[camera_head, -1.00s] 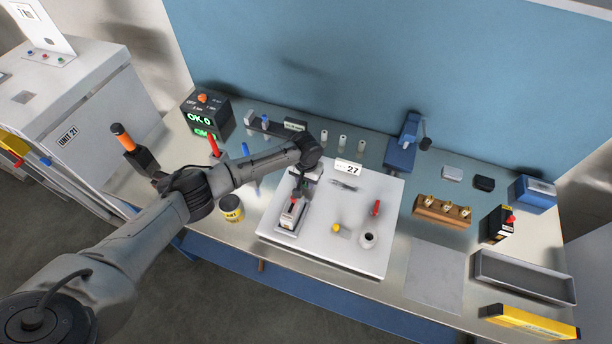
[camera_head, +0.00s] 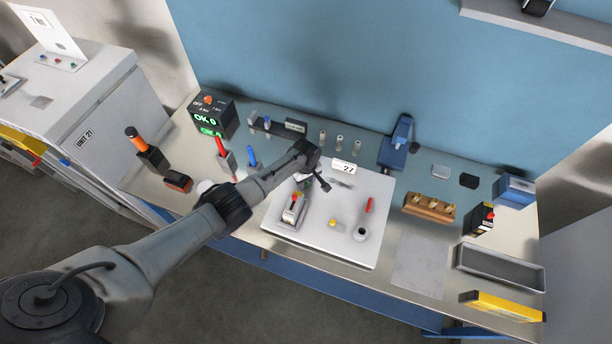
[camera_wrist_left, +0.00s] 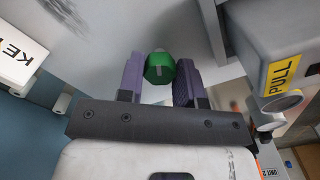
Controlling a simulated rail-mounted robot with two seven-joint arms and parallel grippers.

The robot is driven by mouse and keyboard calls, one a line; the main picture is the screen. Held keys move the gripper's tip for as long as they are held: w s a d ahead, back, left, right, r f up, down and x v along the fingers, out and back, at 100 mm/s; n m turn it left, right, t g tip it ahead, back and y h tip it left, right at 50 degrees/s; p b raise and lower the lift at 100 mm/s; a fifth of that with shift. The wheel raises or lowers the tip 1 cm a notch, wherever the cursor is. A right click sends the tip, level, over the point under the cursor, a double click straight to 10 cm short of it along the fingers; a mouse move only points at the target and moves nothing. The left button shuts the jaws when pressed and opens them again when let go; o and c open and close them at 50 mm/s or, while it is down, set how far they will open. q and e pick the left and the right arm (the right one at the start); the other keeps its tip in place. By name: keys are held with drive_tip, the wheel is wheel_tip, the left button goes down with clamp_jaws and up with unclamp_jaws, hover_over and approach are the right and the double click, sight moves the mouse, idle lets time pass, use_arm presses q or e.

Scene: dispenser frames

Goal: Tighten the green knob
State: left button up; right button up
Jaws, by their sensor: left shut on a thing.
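The green knob (camera_wrist_left: 159,68) shows in the left wrist view between the two purple-grey fingers. My left gripper (camera_wrist_left: 158,80) is shut on it, with one finger on each side. In the head view my left gripper (camera_head: 321,183) is small and dark above the back of the white board (camera_head: 318,238). The knob cannot be made out there, and I cannot tell what it is seated on. A grey block with a yellow PULL label (camera_wrist_left: 281,75) and a round metal piece is close on the right in the wrist view. My right gripper is not in view.
A wooden block (camera_head: 429,207) and a grey tray (camera_head: 499,268) stand to the right. A display box (camera_head: 209,112) stands at the back left.

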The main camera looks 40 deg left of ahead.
use_arm(q)
drive_tip(key=n+p, duration=0.1)
drive_tip(key=n, duration=0.2)
drive_tip(key=shift+r, duration=0.1)
drive_tip(key=shift+w+n+p, duration=0.1)
drive_tip(key=shift+n+p, duration=0.35)
drive_tip(key=shift+n, duration=1.45)
drive_tip(key=o, duration=0.9)
drive_tip(key=shift+o, duration=0.2)
wheel_tip(320, 180, up, 6)
drive_tip(key=p, duration=0.4)
wheel_tip(320, 180, up, 8)
drive_tip(key=shift+p, duration=0.4)
